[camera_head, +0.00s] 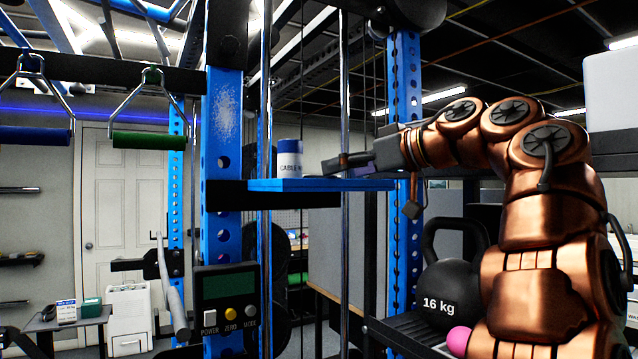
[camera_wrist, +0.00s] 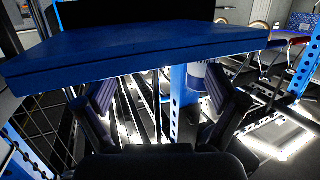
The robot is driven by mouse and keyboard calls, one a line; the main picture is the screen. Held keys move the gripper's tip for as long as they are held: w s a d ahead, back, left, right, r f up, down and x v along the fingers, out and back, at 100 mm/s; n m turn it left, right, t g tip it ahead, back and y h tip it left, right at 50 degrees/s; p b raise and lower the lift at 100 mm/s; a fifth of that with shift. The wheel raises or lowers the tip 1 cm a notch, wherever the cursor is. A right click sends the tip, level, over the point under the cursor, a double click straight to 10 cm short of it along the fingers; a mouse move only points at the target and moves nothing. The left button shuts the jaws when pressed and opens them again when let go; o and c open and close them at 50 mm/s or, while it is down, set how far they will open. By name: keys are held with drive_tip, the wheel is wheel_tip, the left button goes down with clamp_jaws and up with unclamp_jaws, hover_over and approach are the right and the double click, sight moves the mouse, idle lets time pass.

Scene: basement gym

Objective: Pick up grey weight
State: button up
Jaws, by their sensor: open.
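I cannot make out a clearly grey weight. A dark kettlebell (camera_head: 453,291) marked 16 kg sits on a black rack at the lower right of the head view, partly behind my arm. My gripper (camera_head: 328,168) is open and empty, pointing left just above a blue shelf (camera_head: 290,185), well up and left of the kettlebell. In the wrist view its two dark fingers (camera_wrist: 160,95) are spread apart. That view appears upside down, with the blue shelf (camera_wrist: 140,50) across its top. The kettlebell is not visible there.
A white and blue canister (camera_head: 290,160) stands on the shelf, just left of my gripper; it also shows partly in the wrist view (camera_wrist: 196,76). Blue rack posts (camera_head: 222,150) and steel rods (camera_head: 344,120) stand close by. A pink object (camera_head: 458,340) lies beside the kettlebell.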

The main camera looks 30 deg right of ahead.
drive_tip(key=shift+x, duration=1.95)
drive_tip(key=c, duration=1.6)
drive_tip(key=shift+c, duration=0.6)
drive_tip(key=shift+r, duration=0.1)
